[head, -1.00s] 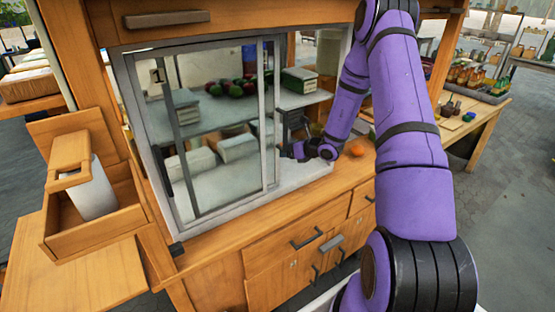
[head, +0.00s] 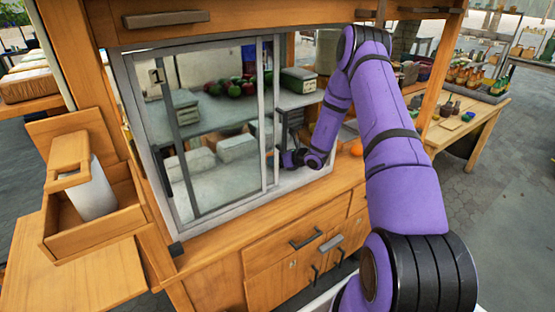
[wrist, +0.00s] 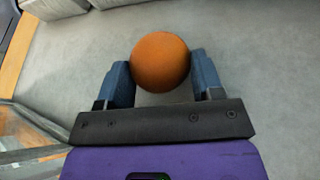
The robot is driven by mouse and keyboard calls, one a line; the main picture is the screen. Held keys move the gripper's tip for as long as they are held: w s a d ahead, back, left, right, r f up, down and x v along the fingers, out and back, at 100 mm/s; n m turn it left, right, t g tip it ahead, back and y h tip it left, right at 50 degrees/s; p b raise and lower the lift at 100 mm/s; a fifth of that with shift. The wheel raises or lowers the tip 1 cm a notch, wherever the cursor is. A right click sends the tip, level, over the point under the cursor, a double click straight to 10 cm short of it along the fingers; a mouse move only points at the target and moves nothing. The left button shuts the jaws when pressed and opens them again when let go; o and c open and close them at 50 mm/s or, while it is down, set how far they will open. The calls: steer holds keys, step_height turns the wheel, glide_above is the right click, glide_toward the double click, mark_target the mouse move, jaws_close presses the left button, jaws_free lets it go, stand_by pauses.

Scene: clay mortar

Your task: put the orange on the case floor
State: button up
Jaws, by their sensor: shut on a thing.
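An orange (wrist: 160,62) is held between the two blue fingers of my gripper (wrist: 161,70) in the wrist view. The grey case floor (wrist: 60,75) lies beneath it; I cannot tell whether the orange touches it. In the head view my wrist reaches into the open right side of the glass case, above its pale floor (head: 215,188). The held orange cannot be made out there.
The case's sliding glass frame (head: 268,115) stands left of my wrist. White blocks (head: 238,148) sit inside at the back, under a grey shelf (head: 215,120) bearing fruit.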

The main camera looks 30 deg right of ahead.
steer(key=o, duration=1.1)
steer(key=shift+c, duration=0.2)
steer(key=shift+r, duration=0.1)
steer(key=v, duration=1.2)
